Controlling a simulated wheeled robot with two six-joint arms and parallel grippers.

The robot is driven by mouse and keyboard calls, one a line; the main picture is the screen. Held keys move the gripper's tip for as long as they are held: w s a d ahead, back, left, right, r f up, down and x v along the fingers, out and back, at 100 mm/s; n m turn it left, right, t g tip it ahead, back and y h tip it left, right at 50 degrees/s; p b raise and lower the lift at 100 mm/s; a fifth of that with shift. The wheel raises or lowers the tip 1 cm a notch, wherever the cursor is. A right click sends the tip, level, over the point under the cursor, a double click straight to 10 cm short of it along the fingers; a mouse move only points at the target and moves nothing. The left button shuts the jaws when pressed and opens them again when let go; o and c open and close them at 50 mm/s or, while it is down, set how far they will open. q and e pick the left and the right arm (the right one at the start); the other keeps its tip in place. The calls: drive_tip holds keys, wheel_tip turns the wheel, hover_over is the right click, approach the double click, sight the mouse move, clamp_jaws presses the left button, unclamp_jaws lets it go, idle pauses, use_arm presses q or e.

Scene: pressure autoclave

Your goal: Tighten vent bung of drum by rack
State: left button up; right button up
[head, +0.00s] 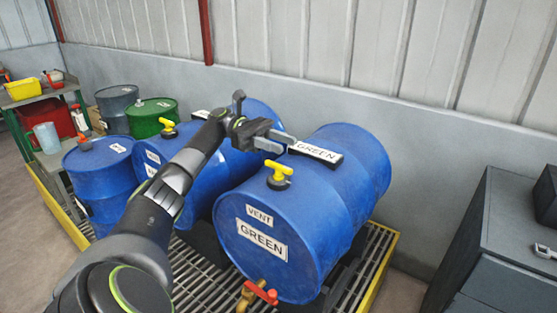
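A blue drum (305,220) lies on its side at the front right, its end marked VENT and GREEN. A yellow T-handled vent bung (279,175) stands upright on its top near that end. A second blue drum (200,160) lies to its left, partly hidden by my arm, with its own yellow bung (168,128). My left gripper (286,143) appears open and empty, with a gap between its fingers. It shows above and behind the front bung, near the drum's GREEN plate (316,153), apart from the bung. My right gripper is out of view.
An upright blue drum (101,180) stands left, with green (152,115) and grey (117,103) drums behind. A shelf rack (45,97) is at far left. A red-handled tap (262,293) juts from the front drum. A dark cabinet (500,240) stands right, beyond the yellow-edged grating (385,258).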

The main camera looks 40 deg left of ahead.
sight(278, 165)
use_arm(q)
drive_tip(key=shift+r, duration=1.9)
